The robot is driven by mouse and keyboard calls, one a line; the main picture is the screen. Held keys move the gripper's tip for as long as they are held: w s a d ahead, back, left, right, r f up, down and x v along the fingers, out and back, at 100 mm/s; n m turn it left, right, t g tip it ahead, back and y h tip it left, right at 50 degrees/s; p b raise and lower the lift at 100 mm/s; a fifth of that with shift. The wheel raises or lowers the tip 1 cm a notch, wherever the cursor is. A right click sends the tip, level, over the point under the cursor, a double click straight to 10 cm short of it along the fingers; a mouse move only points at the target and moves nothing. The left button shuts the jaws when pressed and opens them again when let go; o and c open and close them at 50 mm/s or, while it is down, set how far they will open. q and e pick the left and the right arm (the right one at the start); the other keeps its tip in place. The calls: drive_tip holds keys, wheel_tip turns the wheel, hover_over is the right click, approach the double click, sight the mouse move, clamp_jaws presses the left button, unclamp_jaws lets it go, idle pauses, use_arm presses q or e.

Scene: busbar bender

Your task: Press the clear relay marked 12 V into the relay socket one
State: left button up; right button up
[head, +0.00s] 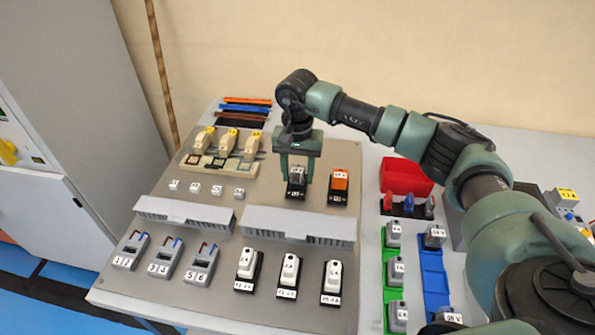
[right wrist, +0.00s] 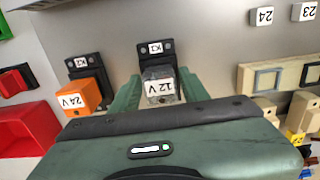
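The clear relay marked 12 V (right wrist: 161,88) is at a black relay socket (right wrist: 155,52) on the grey panel. In the head view the clear relay (head: 297,175) sits upright over the black socket (head: 296,191). My right gripper (head: 297,175) points down with one green finger on each side of the relay. In the right wrist view both fingers of my right gripper (right wrist: 160,85) lie close against the relay's sides and appear shut on it. How deep the relay sits is hard to tell. My left gripper is not in view.
An orange relay marked 24 V (head: 340,181) stands in the neighbouring black socket (right wrist: 87,67). Grey slotted ducts (head: 300,226) cross the panel below. Cream blocks (head: 228,140) are to the left. A red bin (head: 404,177) and green and blue racks (head: 430,260) are to the right.

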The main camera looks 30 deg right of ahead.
sight(298, 169)
drive_tip(key=shift+o, duration=0.4)
drive_tip(key=shift+w, duration=0.1)
wheel_tip(298, 169, up, 8)
drive_tip(key=shift+f+b, duration=0.1)
drive_tip(key=shift+b, duration=0.4)
